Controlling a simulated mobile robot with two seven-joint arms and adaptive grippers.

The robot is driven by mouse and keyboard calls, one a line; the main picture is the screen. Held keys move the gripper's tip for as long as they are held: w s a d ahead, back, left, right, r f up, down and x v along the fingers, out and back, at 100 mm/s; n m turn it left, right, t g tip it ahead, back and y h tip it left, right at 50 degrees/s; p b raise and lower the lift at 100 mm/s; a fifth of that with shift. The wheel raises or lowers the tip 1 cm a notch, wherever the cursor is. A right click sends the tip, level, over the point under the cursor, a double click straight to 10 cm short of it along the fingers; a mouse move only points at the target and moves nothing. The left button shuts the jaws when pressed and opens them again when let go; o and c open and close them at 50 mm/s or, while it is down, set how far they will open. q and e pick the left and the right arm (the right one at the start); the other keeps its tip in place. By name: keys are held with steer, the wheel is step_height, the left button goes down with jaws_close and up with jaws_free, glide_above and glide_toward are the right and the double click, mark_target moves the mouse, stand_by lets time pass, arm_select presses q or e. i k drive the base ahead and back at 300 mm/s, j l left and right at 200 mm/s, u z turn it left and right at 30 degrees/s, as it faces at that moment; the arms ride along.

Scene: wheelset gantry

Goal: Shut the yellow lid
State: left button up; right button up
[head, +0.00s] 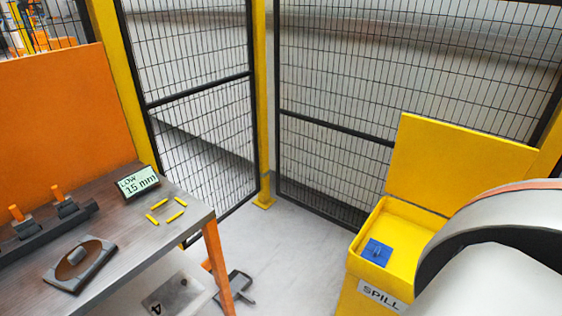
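The yellow lid (453,164) stands open and upright at the back of a yellow bin (361,239) labelled SPILL, at the right of the head view. A blue item (377,252) shows inside the bin's open top. A large white and grey rounded part, which looks like my own arm, covers the bin's right side and the lid's lower right corner. Neither of my grippers is visible in the head view.
A workbench (190,241) with orange legs stands at the left, carrying a display (138,182) reading LOW 15 mm, yellow strips and a grey holder (80,263). Black mesh fencing (330,90) with yellow posts closes the back.

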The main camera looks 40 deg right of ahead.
mark_target(440, 167)
steer(key=z, duration=2.4)
